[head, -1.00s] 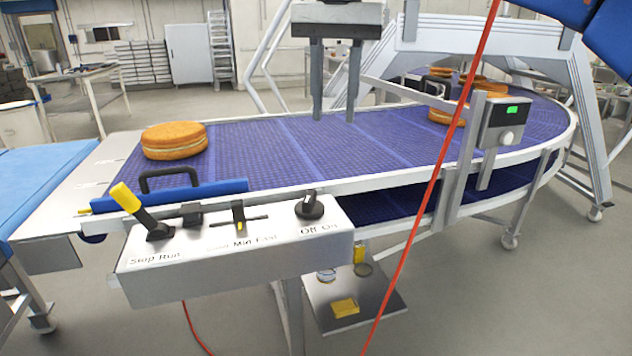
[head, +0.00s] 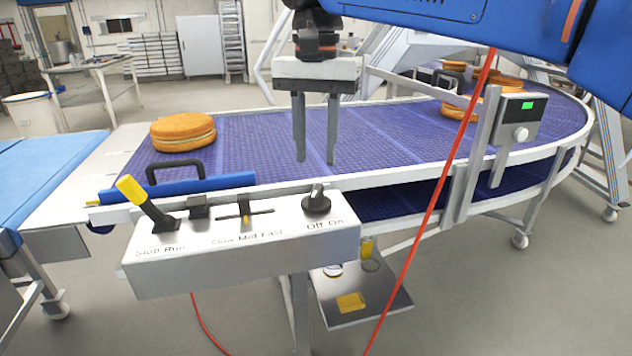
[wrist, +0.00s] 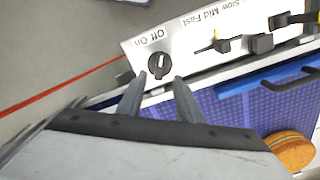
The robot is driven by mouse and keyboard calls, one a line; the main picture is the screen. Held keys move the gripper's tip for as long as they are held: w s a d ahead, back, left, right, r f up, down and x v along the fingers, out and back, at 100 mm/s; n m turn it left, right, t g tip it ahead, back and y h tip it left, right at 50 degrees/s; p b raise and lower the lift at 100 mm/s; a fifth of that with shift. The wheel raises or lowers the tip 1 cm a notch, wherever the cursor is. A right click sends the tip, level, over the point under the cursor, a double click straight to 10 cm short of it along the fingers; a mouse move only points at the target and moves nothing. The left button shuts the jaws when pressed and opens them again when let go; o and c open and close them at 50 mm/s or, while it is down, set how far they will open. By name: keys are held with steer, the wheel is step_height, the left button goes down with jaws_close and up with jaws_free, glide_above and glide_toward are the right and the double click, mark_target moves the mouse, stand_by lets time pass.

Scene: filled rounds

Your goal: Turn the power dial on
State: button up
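The power dial (head: 317,203) is a round black knob with a raised grip, on the right end of the white control box (head: 240,265) above the words "Off On". In the wrist view the dial (wrist: 158,65) shows just beyond my fingertips. I cannot tell for sure which word its grip points to. My gripper (head: 316,161) points down over the belt's near edge, above and behind the dial. Its two grey fingers are apart with nothing between them; the wrist view also shows my gripper (wrist: 158,80) open and not touching the dial.
Left of the dial are a speed slider (head: 245,212) and a yellow-tipped Stop/Run lever (head: 145,203). A black handle (head: 175,165) on a blue bar stands behind them. A filled round (head: 183,131) lies on the purple belt. A red cable (head: 425,205) hangs right of the box.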

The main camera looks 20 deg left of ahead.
mark_target(316, 190)
steer(key=shift+f, duration=3.6)
jaws_close()
